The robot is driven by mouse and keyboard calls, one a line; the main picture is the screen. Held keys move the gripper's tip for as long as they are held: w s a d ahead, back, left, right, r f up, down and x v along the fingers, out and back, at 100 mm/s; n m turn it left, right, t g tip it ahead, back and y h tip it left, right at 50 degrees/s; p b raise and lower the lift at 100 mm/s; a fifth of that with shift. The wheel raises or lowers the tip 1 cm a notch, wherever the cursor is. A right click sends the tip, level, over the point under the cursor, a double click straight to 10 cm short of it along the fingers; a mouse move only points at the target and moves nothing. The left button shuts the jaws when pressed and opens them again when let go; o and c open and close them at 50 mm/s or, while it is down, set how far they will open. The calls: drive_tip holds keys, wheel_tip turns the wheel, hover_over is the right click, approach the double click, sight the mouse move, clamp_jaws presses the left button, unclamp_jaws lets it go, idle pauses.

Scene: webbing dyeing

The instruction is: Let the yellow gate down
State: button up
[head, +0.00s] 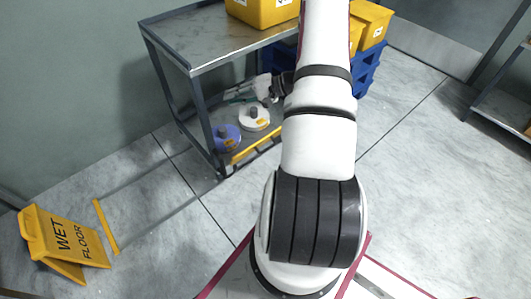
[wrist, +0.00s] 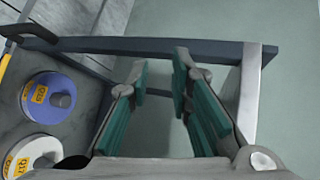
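A yellow bar (head: 257,146), which looks like the gate, runs along the front edge of the cart's lower shelf. A short piece of yellow shows at the left edge of the wrist view (wrist: 5,66). I cannot tell from these frames whether it is latched. My gripper (head: 233,96) is inside the cart, above the lower shelf and behind the bar, apart from it. In the wrist view its teal-padded fingers (wrist: 160,85) stand apart with nothing between them. My arm hides the bar's right end in the head view.
A blue spool (head: 227,137) and a white spool (head: 254,118) stand on the lower shelf. The metal cart's top (head: 205,40) is above my gripper. Yellow bins and blue crates stand behind. A wet-floor sign (head: 62,243) and yellow floor strip (head: 105,226) are at left.

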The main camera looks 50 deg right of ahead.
drive_tip(key=s+d+f+m+t+h+b, duration=0.2)
drive_tip(key=s+d+f, duration=0.15)
drive_tip(key=f, duration=0.55)
drive_tip(key=s+d+f+m+t+h+b, duration=0.1)
drive_tip(key=s+d+f+m+h+b, duration=0.3)
drive_tip(key=f, duration=0.6)
drive_tip(key=m+h+b, duration=0.3)
drive_tip(key=h, duration=0.3)
approach(269, 148)
drive_tip(key=b+x, duration=0.4)
drive_tip(key=x, duration=0.6)
drive_tip(key=shift+w+d+f+b, duration=0.2)
drive_tip(key=shift+w+b, duration=0.1)
drive_tip(key=shift+b, duration=0.1)
drive_tip(key=shift+a, duration=0.1)
clamp_jaws()
